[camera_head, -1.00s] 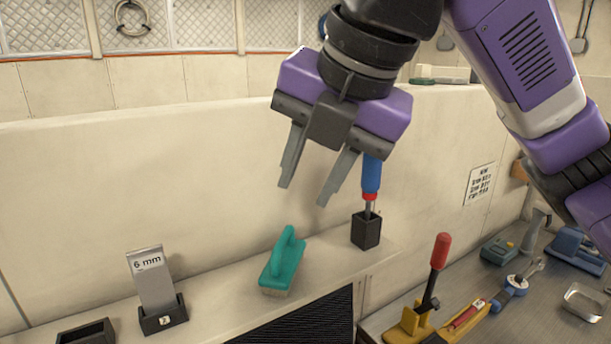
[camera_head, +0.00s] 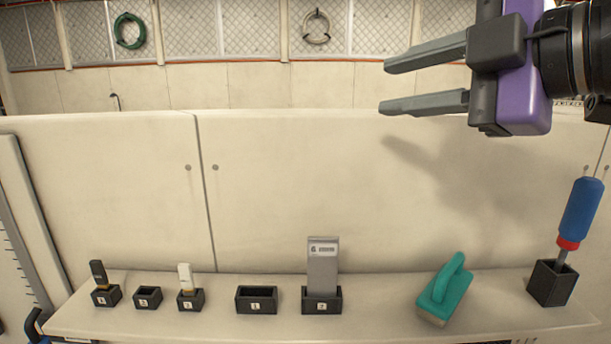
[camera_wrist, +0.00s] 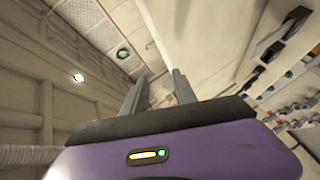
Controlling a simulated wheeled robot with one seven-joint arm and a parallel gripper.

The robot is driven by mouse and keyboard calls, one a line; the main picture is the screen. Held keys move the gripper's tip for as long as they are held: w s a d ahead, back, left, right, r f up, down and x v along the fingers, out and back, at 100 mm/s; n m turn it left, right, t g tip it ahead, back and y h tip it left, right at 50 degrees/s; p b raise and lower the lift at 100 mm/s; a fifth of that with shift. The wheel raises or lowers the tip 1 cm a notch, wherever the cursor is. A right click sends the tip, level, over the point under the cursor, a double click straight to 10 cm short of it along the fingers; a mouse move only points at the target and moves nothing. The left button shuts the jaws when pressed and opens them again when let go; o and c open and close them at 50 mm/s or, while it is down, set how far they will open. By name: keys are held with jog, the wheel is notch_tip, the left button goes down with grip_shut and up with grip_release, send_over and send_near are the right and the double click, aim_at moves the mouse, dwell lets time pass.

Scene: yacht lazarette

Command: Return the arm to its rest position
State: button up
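My gripper (camera_head: 425,80) is at the upper right of the head view, pointing left, high above the shelf. Its two grey fingers are apart with nothing between them. In the wrist view the fingers (camera_wrist: 155,95) also stand apart and empty, with the purple gripper body below them. The gripper touches nothing that I can see. Most of my arm is outside the head view on the right.
A shelf (camera_head: 385,322) below holds several small black holders, a grey plate (camera_head: 323,268), a teal brush (camera_head: 445,288) and a blue-handled tool (camera_head: 580,212) upright in a black holder (camera_head: 552,283). A cream wall stands behind. The space left of my gripper is clear.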

jog(key=w+d+m+t+y, duration=0.1)
jog(key=d+m+t+y, duration=0.1)
jog(key=d+m+t, duration=0.8)
notch_tip(320, 180, down, 10)
jog(key=s+d+m+t+h+b, duration=0.1)
jog(key=d+m+t+h, duration=0.2)
jog(key=m+h, duration=0.5)
jog(key=s+f+m+h, duration=0.2)
jog(key=f, duration=0.3)
jog(key=s+d+f+m+g+h, duration=0.1)
jog(key=s+f+m+h, duration=0.1)
jog(key=f, duration=0.4)
jog(key=s+d+f+m+g+h, duration=0.1)
jog(key=s+f+m+h, duration=0.2)
jog(key=f, duration=0.3)
jog(key=shift+s+m+b, duration=0.35)
jog(key=shift+s+m, duration=0.1)
jog(key=shift+m, duration=0.15)
jog(key=s+a+f+n+g+y, duration=0.2)
jog(key=s+a+f+g, duration=0.1)
jog(key=s+f, duration=0.9)
jog(key=s+a+f+n+g+y+b, duration=0.1)
jog(key=s+f+g, duration=0.4)
jog(key=s+f, duration=0.8)
jog(key=s+a+n+y, duration=0.1)
jog(key=s, duration=0.1)
jog(key=shift+s+a+f+n+g, duration=0.15)
jog(key=shift+s+a+n+g, duration=0.15)
jog(key=shift+a+n, duration=0.1)
